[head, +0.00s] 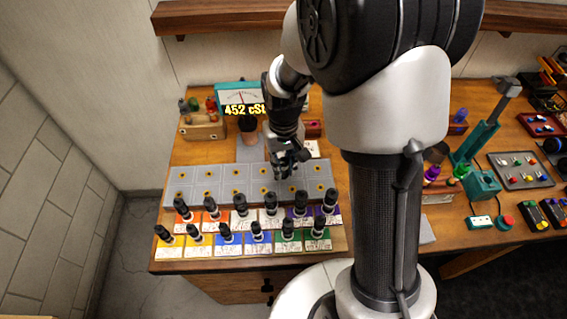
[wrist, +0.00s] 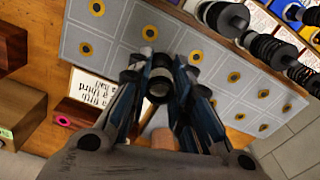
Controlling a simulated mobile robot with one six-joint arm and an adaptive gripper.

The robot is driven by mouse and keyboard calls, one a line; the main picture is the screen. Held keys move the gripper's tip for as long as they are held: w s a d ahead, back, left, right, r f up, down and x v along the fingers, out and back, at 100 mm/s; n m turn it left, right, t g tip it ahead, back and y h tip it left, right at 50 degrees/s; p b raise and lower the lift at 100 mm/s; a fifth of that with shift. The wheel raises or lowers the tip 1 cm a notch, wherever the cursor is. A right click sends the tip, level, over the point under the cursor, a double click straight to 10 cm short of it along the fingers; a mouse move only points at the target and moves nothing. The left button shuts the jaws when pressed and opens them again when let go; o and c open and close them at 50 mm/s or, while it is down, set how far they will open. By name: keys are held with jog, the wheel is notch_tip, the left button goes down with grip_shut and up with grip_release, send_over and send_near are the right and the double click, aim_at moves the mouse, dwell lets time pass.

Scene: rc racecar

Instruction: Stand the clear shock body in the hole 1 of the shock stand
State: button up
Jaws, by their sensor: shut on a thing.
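My gripper (head: 290,166) hangs over the grey board (head: 207,200), right of the board's middle in the head view. The board has two rows of yellow-ringed holes and looks like the shock stand; I cannot read hole numbers. In the wrist view my gripper (wrist: 160,92) is shut on a short round body (wrist: 159,86), seen nearly end-on with a pale rim and dark middle. It looks like the shock body; its clearness cannot be told. The grey board (wrist: 222,97) lies below it, and the body appears apart from the holes. The fingers hide part of the board.
Several dark shocks (head: 226,232) stand on coloured cards along the front edge. A meter (head: 231,94), a dark cup (head: 248,131) and a wooden rack (head: 203,128) stand behind the board. A teal press (head: 480,145) and trays are at the right.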

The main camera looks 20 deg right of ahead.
jog(key=shift+s+a+f+b, duration=0.1)
jog(key=shift+f+b, duration=0.25)
jog(key=shift+f, duration=0.3)
jog(key=s+d+r+m, duration=0.1)
jog(key=s+d+m, duration=0.1)
jog(key=d, duration=0.4)
jog(key=s+d+r+m+p, duration=0.1)
jog(key=s+d+r+m, duration=0.1)
jog(key=s+d, duration=0.2)
jog(key=s+d+r+m+p, duration=0.1)
jog(key=s+d+r+m, duration=0.1)
jog(key=d, duration=0.8)
jog(key=shift+s+d+m, duration=0.25)
jog(key=shift+s+m, duration=0.35)
jog(key=shift+s, duration=0.45)
jog(key=shift+r+p, duration=0.1)
jog(key=shift+p, duration=0.2)
jog(key=shift+f+b, duration=1.2)
jog(key=shift+f, duration=0.4)
jog(key=shift+f, duration=0.15)
jog(key=shift+f+b, duration=0.75)
jog(key=shift+f, duration=0.2)
